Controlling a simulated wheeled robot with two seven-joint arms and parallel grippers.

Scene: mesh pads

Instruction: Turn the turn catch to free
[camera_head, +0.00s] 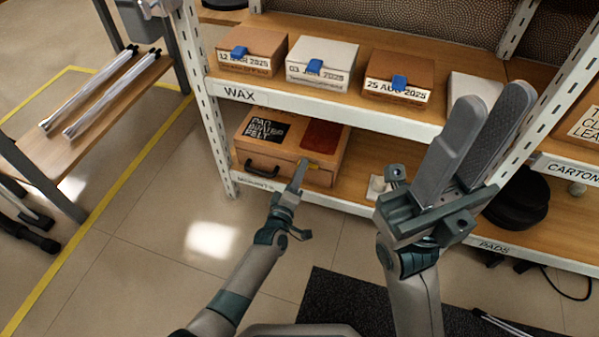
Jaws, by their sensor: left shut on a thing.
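An orange-brown case (270,171) sits on the lower shelf, with a black handle on its front and a dark label and dark red panel on top. A small yellow turn catch (314,167) shows at its front upper edge, right of the handle. My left gripper (300,168) is at this edge, shut on the turn catch; its fingertips partly hide the catch, so its exact angle is hard to tell. My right gripper (489,102) is raised in front of the shelves at the right, its two grey fingers apart with nothing seen between them.
The upper shelf holds several dated boxes (397,76) with blue clips. A white shelf post (207,95) stands left of the case. A small white object (377,187) and black round pads (516,200) lie further right on the lower shelf. Open floor (130,240) lies at the left.

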